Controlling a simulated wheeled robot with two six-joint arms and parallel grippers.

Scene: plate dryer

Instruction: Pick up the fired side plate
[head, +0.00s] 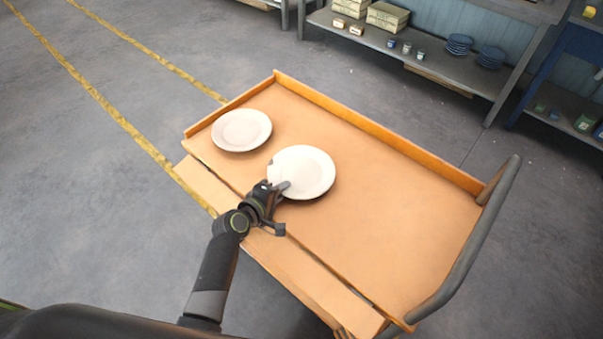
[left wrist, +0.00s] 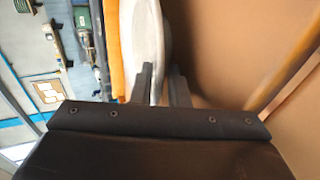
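Two round white plates are over the orange-brown cart top. The far plate (head: 241,130) lies flat at the left and shows a faint inner ring. The near plate (head: 306,172) is whiter and glossier, and I cannot tell by marking which one is fired. My left gripper (head: 281,189) is at the near plate's left front edge, with one finger over its top. In the left wrist view, the near plate (left wrist: 145,35) passes edge-on between the two close fingers. Whether it still touches the cart is unclear. My right gripper is out of view.
The cart (head: 400,210) has a raised back lip and a bar handle (head: 475,235) at the right. Its right half is clear. A shelf (head: 440,65) at the back holds boxes, small jars and stacked blue plates.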

